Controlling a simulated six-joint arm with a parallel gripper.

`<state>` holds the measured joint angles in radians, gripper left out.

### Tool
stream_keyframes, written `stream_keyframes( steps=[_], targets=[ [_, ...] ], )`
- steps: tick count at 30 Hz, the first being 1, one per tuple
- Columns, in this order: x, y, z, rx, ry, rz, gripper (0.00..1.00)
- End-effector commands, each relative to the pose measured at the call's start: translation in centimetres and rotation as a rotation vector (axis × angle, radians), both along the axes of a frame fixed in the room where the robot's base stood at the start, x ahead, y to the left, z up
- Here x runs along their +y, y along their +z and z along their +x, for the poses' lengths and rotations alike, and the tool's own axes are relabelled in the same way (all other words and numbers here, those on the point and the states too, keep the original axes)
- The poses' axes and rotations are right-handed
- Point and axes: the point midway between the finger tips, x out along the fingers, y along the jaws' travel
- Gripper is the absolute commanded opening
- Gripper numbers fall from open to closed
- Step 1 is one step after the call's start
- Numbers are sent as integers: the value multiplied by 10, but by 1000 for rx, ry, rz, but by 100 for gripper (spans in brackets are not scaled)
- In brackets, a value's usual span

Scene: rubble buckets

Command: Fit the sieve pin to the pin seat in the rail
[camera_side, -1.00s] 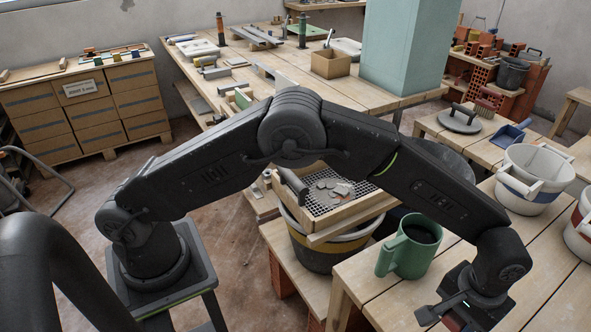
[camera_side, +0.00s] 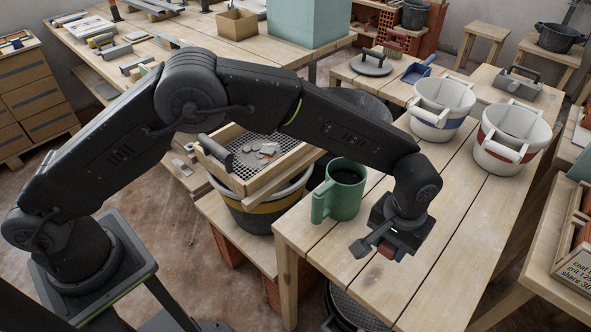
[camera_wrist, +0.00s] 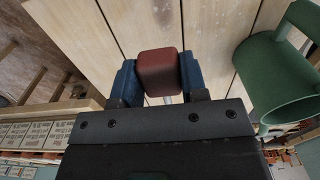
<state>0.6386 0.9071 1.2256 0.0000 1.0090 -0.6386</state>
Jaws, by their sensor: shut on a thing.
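A red-brown block-shaped grip with a short grey metal shank, which looks like the sieve pin (camera_wrist: 160,72), sits between the blue fingers of my gripper (camera_wrist: 160,82) in the wrist view. My gripper (camera_side: 378,250) is shut on it, over the light wooden bench right of the green mug. In the side view only a little red shows at the fingers (camera_side: 388,251). The wood-framed sieve (camera_side: 262,160) rests over a dark bucket with a yellow band, left of the mug. Wooden rails run along its frame (camera_side: 275,182). I cannot make out the pin seat.
The green mug (camera_side: 343,190) of dark contents stands close left of my gripper; it also shows in the wrist view (camera_wrist: 275,80). Two white buckets (camera_side: 441,108) (camera_side: 512,138) stand farther back on the bench (camera_side: 455,205). The bench front right is clear.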

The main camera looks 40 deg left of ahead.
Motion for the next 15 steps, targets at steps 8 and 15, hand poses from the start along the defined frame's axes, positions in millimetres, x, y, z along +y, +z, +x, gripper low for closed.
stream_keyframes(
  steps=[8, 15],
  targets=[
    [0, 19, 1, 7, 0, -3, 15],
    [-1, 77, 1, 46, 0, -4, 15]
  ],
)
